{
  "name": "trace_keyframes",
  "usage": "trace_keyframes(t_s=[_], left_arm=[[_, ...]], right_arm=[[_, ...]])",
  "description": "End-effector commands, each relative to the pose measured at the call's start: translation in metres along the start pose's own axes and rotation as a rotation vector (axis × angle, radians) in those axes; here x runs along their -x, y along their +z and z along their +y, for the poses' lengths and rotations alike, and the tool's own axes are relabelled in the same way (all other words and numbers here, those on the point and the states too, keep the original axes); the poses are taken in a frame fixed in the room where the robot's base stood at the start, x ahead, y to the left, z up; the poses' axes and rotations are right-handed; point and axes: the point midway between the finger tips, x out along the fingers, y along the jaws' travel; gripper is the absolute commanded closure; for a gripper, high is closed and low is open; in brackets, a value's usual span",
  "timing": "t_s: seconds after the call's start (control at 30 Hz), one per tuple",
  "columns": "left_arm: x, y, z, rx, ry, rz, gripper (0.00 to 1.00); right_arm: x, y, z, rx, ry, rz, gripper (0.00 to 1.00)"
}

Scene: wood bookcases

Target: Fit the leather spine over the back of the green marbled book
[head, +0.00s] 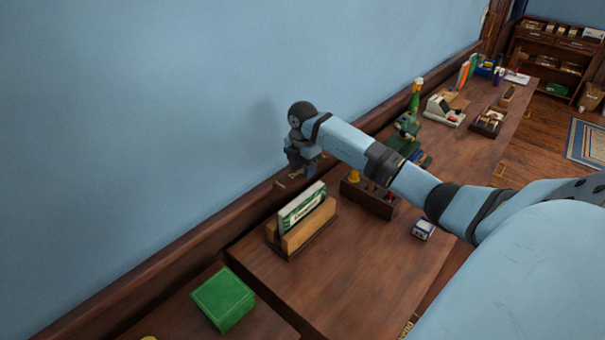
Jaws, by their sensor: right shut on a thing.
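A green and white book (301,203) with a label stands upright in a wooden holder (309,229) on the desk; its marbling is too small to make out. My right gripper (303,168) is above and just behind the book, close to the blue wall. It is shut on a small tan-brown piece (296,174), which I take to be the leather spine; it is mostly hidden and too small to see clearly. The piece appears apart from the book. My left gripper is out of view.
A green box (223,299) lies at the front left. A wooden tray (370,197) and a small blue and white box (423,229) are to the right. Several desk items stand farther back. The desk in front of the holder is clear. The wall (150,120) is close behind.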

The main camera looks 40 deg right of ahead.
Motion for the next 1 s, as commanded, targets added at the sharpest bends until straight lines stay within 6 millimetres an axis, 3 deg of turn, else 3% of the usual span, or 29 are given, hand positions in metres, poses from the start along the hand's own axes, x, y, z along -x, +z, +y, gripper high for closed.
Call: trace_keyframes(t_s=[0.03, 0.1, 0.37, 0.63, 1.0], left_arm=[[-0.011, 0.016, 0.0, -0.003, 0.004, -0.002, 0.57], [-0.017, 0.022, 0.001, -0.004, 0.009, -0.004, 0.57], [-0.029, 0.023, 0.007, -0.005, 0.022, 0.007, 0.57], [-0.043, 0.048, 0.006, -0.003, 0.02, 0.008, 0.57], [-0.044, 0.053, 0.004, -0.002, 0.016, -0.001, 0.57]], right_arm=[[-0.024, -0.001, 0.0, 0.0, -0.001, 0.002, 0.77], [-0.037, 0.0, 0.0, 0.0, -0.001, 0.0, 0.77], [-0.055, 0.0, 0.0, 0.001, 0.0, 0.0, 0.77], [-0.094, 0.0, 0.0, 0.002, 0.0, 0.001, 0.77], [-0.095, 0.0, 0.0, 0.002, 0.0, -0.001, 0.77]])
